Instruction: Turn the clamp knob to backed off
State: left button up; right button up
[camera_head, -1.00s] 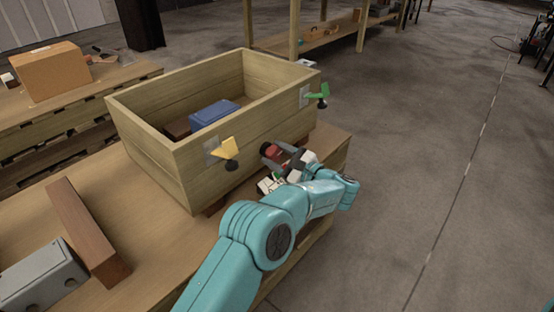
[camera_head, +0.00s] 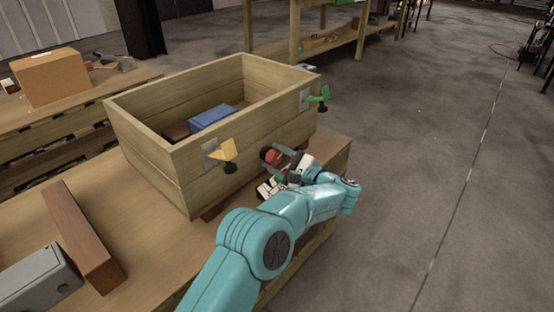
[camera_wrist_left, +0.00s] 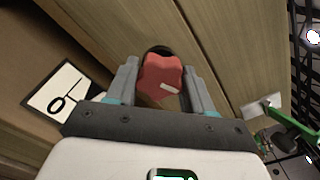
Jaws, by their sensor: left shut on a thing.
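The red clamp knob (camera_wrist_left: 160,75) is a lobed knob with a white mark on its lower right, at the front wall of the wooden crate (camera_head: 160,167). In the head view the knob (camera_head: 271,155) is partly covered by my gripper. My left gripper (camera_head: 283,154) is shut on it; in the left wrist view its two grey fingers (camera_wrist_left: 161,82) lie on either side. A white card with a black symbol (camera_wrist_left: 62,93) shows left of the knob. My right gripper is in neither view.
A yellow lever (camera_head: 222,150) and a green lever (camera_head: 318,98) are on the crate wall, either side of the knob. A blue box (camera_head: 211,116) lies inside the crate. A brown bar (camera_head: 80,235) and a grey box (camera_head: 38,284) lie on the table. Floor at right is clear.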

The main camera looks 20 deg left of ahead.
pick_arm(q)
jog(key=o, duration=1)
jog(key=shift+s+a+r, duration=0.1)
jog(key=shift+a+r, duration=0.05)
jog(key=shift+r, duration=0.1)
jog(key=shift+f, duration=0.1)
jog(key=shift+p+v, duration=2.05)
jog(key=shift+v, duration=6.15)
